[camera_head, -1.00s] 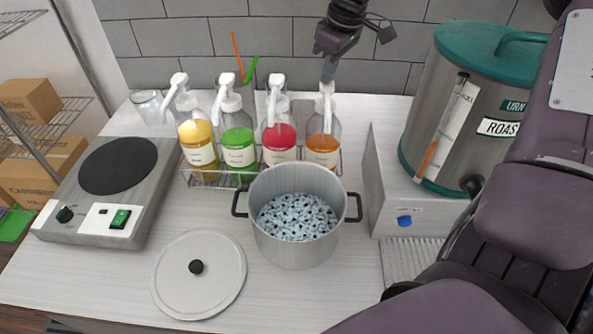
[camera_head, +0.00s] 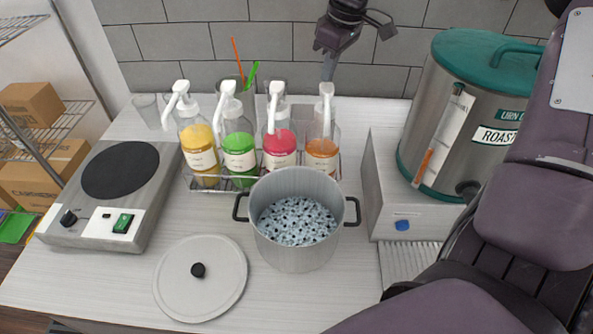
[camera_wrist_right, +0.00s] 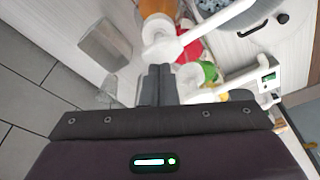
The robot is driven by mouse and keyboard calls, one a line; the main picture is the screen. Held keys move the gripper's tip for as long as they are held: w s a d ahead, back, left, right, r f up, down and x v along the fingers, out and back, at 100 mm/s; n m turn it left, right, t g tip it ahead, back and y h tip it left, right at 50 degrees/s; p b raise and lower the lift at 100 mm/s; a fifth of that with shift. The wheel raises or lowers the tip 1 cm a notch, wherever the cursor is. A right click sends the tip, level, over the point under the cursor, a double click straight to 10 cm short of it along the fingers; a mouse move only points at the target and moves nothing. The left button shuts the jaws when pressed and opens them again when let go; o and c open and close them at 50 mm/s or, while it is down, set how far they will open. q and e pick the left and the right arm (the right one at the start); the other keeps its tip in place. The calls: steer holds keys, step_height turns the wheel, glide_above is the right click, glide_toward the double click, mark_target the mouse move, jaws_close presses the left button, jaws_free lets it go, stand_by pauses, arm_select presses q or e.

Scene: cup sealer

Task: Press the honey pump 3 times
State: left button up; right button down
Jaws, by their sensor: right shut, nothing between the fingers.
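A clear bottle of orange-amber liquid (camera_head: 322,150) with a white pump head (camera_head: 327,91) stands at the right end of the bottle row; its label is too small to read, so I cannot confirm it is the honey. My right gripper (camera_head: 329,70) is shut and empty, pointing down just above and behind this pump head. In the right wrist view the shut fingers (camera_wrist_right: 160,84) are close to the white pump head (camera_wrist_right: 160,46); I cannot tell whether they touch. My left gripper is not in view.
Yellow (camera_head: 198,150), green (camera_head: 239,150) and red (camera_head: 280,145) pump bottles share the wire rack. A pot (camera_head: 296,240) stands in front, its lid (camera_head: 200,278) on the counter. A hot plate (camera_head: 110,195) is left, a large urn (camera_head: 450,120) right. A tiled wall is behind.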

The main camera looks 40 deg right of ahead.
step_height(320, 180, up, 2)
steer(key=shift+r+p, duration=0.25)
steer(key=shift+p, duration=0.65)
steer(key=shift+r+p, duration=0.4)
steer(key=shift+r, duration=0.35)
step_height(320, 180, up, 2)
